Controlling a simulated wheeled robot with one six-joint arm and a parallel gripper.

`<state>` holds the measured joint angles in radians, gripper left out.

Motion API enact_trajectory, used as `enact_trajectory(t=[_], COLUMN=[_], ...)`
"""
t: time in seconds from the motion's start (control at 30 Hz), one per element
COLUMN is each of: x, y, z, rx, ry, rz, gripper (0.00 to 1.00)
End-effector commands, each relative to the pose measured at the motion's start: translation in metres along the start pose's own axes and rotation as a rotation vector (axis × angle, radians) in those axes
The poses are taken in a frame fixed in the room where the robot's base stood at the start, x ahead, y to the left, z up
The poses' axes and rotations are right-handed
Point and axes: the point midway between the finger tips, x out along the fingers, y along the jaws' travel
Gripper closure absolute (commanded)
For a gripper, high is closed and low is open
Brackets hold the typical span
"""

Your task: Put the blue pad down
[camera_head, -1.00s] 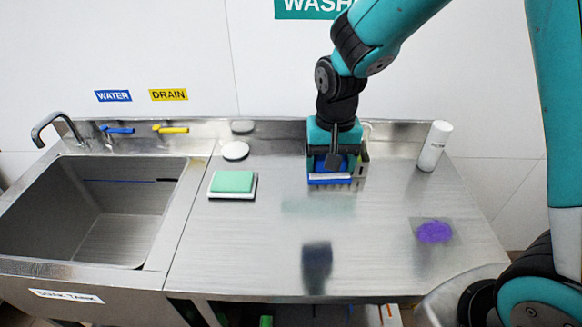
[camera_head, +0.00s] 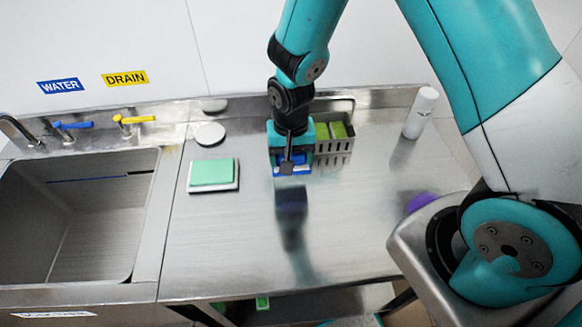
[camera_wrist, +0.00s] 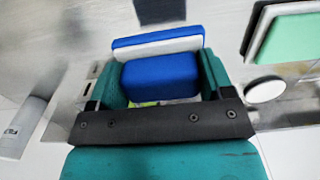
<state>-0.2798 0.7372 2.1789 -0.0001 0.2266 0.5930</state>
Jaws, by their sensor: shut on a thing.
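My gripper (camera_head: 291,163) points down over the steel counter, left of a slotted metal rack and right of the green pad. It is shut on the blue pad (camera_wrist: 160,78), whose blue block sits between the fingers in the wrist view. A blue and white slab (camera_wrist: 158,43) lies just beyond the block and looks like part of the same pad. In the head view only a little blue of the pad (camera_head: 292,170) shows below the gripper. Whether the pad touches the counter I cannot tell.
The slotted rack (camera_head: 334,147) holds green pieces. A green and white pad (camera_head: 212,173) and a white disc (camera_head: 210,134) lie to the left. A white bottle (camera_head: 421,112) stands at right, near a purple item (camera_head: 421,202). The sink (camera_head: 75,220) is far left. The front counter is clear.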

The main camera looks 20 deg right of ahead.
Motion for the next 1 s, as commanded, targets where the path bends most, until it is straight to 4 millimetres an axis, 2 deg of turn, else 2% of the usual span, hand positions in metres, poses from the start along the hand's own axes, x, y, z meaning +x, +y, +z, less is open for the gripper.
enact_trajectory(t=[0.5, 0.9, 0.93, 1.0], x=[0.057, 0.064, 0.063, 0.062], y=[0.001, 0.001, 0.001, 0.001], z=[0.0, -0.001, -0.001, -0.001], rx=[0.001, 0.001, 0.001, 0.001], ry=[0.0, 0.001, 0.001, 0.001], rz=[0.0, -0.001, -0.001, 0.0], gripper=[0.6, 0.6, 0.19, 0.03])
